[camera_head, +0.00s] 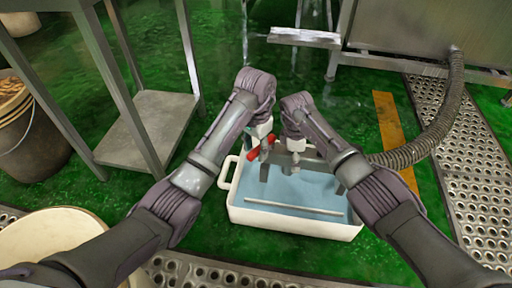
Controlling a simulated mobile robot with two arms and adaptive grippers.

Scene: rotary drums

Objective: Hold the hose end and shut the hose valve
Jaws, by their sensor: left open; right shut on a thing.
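The grey corrugated hose (435,130) curves down from the metal machine at the upper right and passes behind my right arm. Its end is at a grey metal fitting (312,160) over the white tray. My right gripper (295,160) points down and is shut on this hose end; the arm hides part of the grip. The hose valve's red handle (261,146) sticks out to the left of the fitting. My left gripper (266,150) is open close beside the red handle; whether they touch cannot be told.
The white tray (290,224) holds bluish water and a thin metal rod (294,207). A steel stand (150,125) is at the left, with a bucket (30,135) beside it. A pale round drum (60,245) is at the lower left. Perforated metal strips (475,180) cross the wet green floor.

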